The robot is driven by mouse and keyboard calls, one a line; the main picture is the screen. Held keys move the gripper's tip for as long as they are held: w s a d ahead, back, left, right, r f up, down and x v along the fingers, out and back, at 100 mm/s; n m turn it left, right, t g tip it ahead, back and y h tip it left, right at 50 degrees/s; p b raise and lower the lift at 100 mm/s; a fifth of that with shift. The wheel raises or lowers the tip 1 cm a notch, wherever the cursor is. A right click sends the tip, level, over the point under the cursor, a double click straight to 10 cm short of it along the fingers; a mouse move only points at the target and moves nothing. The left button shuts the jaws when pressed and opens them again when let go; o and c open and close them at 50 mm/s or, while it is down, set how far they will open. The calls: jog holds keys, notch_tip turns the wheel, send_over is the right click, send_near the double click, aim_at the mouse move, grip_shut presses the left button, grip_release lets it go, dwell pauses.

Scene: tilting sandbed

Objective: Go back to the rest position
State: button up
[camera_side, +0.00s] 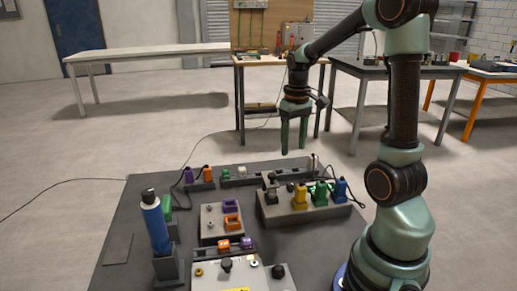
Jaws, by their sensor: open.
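My gripper (294,138) hangs pointing down above the far part of the dark work table (115,249). Its two green fingers are apart, with nothing between them. It is clear of the objects below. My arm rises from the right side and bends over to the left to reach this pose. No marker for a rest position shows in this view.
Below stand a grey block with yellow, green and blue pieces (320,194), a block with purple and orange pieces (231,221), a blue cylinder (155,225) upright at left, and a control box (243,275) in front. The air around my gripper is free.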

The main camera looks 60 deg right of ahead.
jog(key=s+a+r+n+t, duration=0.1)
jog(key=a+r+n+t, duration=0.1)
jog(key=a, duration=0.8)
jog(key=a+r+n+t, duration=0.2)
jog(key=a+r, duration=0.3)
jog(key=a, duration=0.5)
jog(key=shift+s+a+t, duration=0.2)
jog(key=shift+s+t, duration=0.2)
jog(key=shift+t, duration=0.4)
jog(key=shift+d, duration=0.1)
jog(key=shift+c, duration=0.3)
